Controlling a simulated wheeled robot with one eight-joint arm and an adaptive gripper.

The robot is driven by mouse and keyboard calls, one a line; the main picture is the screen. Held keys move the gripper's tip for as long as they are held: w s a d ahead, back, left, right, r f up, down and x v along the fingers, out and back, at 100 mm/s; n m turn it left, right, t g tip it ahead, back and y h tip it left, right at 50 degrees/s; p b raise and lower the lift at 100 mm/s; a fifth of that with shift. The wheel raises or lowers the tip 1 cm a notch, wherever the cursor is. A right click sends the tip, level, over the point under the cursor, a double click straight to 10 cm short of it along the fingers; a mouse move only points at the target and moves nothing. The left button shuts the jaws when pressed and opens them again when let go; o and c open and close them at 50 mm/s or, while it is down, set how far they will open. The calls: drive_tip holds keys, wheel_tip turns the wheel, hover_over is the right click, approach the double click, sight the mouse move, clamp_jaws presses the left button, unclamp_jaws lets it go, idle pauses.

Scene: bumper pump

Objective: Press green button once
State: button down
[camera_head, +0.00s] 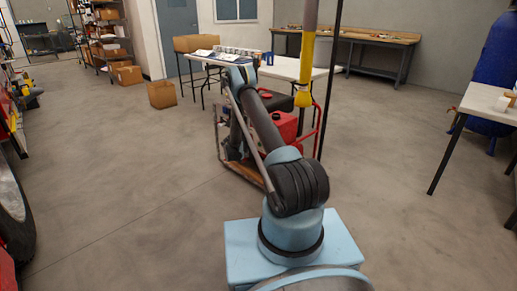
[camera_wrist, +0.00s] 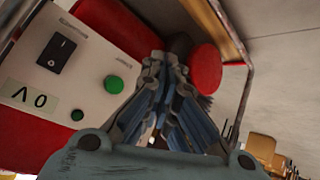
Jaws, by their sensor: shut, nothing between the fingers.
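The green button (camera_wrist: 114,84) is a round cap on a pale control panel (camera_wrist: 98,103) in the wrist view. My gripper (camera_wrist: 166,68) is shut and empty, its fingertips just right of the green button in the picture. I see a gap between them in the picture, but cannot tell the depth to the panel. In the head view the red pump unit (camera_head: 284,126) stands in a wheeled frame, partly hidden behind my arm. The button and my fingertips cannot be made out there.
A red round part (camera_wrist: 206,67) lies beyond my fingers. A yellow hanging piece (camera_head: 305,70) is near the arm.

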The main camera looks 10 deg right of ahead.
drive_tip(key=w+d, duration=0.5)
drive_tip(key=d, duration=0.2)
idle(0.5)
drive_tip(key=shift+w+d, duration=0.2)
idle(1.2)
drive_tip(key=shift+w+d+r, duration=0.1)
drive_tip(key=shift+w+d, duration=0.1)
drive_tip(key=shift+w+d, duration=0.25)
drive_tip(key=shift+d, duration=0.15)
idle(1.2)
drive_tip(key=shift+a, duration=0.1)
drive_tip(key=shift+s+a, duration=0.5)
drive_tip(key=shift+a, duration=0.15)
drive_tip(key=shift+s+a, duration=0.75)
drive_tip(key=shift+a, duration=0.25)
drive_tip(key=shift+s+a, duration=0.75)
drive_tip(key=shift+a, duration=0.25)
